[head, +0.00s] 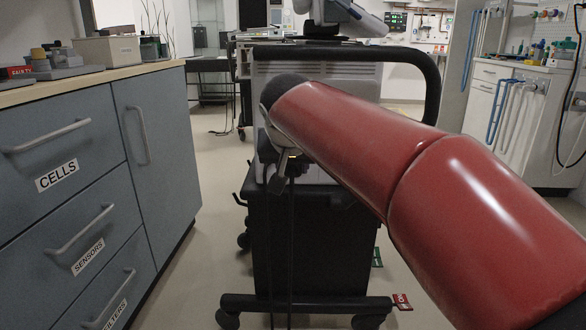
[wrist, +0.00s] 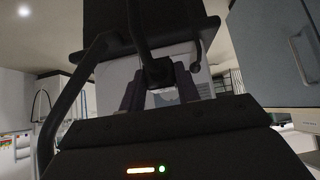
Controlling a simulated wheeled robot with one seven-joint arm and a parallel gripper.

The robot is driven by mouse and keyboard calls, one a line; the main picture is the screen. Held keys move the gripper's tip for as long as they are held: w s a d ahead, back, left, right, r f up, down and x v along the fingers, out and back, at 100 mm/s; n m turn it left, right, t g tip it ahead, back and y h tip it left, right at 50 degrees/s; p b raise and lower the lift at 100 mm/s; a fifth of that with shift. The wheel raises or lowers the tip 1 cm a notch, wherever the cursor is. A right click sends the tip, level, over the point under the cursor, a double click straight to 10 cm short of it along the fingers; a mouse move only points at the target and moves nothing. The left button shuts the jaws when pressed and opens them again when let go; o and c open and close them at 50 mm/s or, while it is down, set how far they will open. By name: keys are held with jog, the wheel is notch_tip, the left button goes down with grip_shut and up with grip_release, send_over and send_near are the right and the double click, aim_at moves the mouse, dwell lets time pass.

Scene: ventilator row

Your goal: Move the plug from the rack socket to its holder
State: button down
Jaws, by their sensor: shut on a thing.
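My gripper (wrist: 157,92) is shut on the dark plug (wrist: 158,72), which shows between its two fingers in the wrist view. A black cable runs up from the plug there. In the head view my gripper (head: 280,165) is partly hidden behind my red arm, in front of the ventilator cart, and I cannot make out the plug. Dark cables (head: 291,230) hang below it in front of the cart's black lower box. I cannot clearly pick out the rack socket or the holder. Whether the plug touches a socket cannot be told.
The ventilator cart (head: 315,245) stands ahead on wheeled legs, with a black handle (head: 432,85) at its right. A blue-grey drawer cabinet (head: 70,170) with labelled drawers is at the left. Floor (head: 190,270) shows between them. A white counter (head: 520,100) stands at the back right.

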jog(key=w, duration=0.5)
jog(key=shift+w+p, duration=0.3)
jog(key=shift+p, duration=0.1)
jog(key=shift+w+r, duration=0.15)
jog(key=shift+w, duration=0.05)
dwell(0.8)
jog(key=shift+w+p, duration=1.05)
jog(key=shift+w, duration=0.15)
dwell(1.1)
jog(key=c, duration=0.9)
grip_release()
